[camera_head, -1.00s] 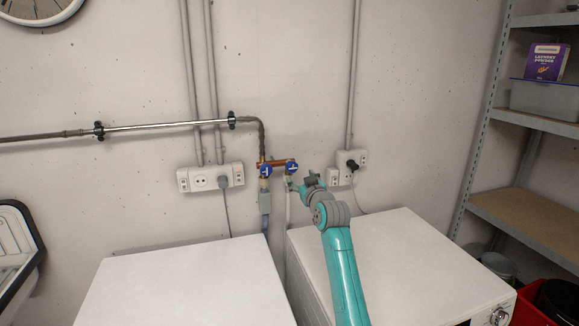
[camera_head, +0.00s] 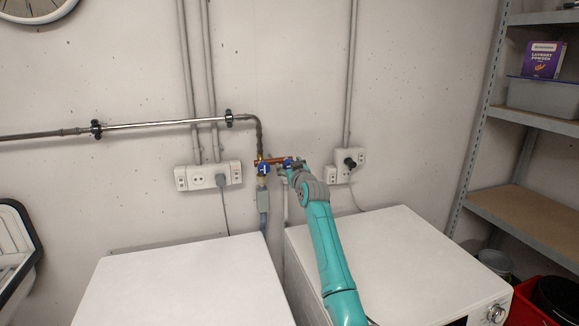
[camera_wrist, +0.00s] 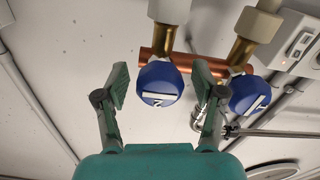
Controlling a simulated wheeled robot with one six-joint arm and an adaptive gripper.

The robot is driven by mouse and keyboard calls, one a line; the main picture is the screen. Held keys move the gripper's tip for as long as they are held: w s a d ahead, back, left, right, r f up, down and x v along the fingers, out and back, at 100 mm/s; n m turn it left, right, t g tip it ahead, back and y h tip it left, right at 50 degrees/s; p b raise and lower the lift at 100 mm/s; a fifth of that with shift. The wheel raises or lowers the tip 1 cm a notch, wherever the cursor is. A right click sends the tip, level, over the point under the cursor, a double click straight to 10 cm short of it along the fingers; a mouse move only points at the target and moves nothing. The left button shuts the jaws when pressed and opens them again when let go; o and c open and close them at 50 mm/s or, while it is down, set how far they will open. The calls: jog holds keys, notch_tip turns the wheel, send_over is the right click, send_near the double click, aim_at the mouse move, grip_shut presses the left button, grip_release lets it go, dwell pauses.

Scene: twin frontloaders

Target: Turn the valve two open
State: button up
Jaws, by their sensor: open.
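Valve two is the right-hand blue round knob, largely hidden behind my gripper (camera_head: 289,168) in the head view. In the wrist view this blue knob (camera_wrist: 158,84), with a white bar and a small mark like a 2, sits between my open fingers. A small gap shows on each side of it, so neither finger appears to touch it. The other blue knob (camera_head: 264,169) is just left of my gripper in the head view. It also shows at the right of the wrist view (camera_wrist: 249,95), beyond the right finger.
A copper pipe (camera_wrist: 152,62) joins the valves. White sockets (camera_head: 208,176) are left of them, and a socket with a black plug (camera_head: 350,164) is right. Two white machines (camera_head: 185,285) (camera_head: 375,255) stand below. Metal shelving (camera_head: 520,215) is at the right.

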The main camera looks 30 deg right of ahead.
jog(key=c, duration=1.2)
jog(key=shift+o, duration=0.2)
jog(key=shift+n, duration=0.4)
jog(key=n, duration=0.3)
jog(key=shift+n, duration=0.4)
jog(key=n, duration=1.3)
jog(key=shift+n, duration=0.3)
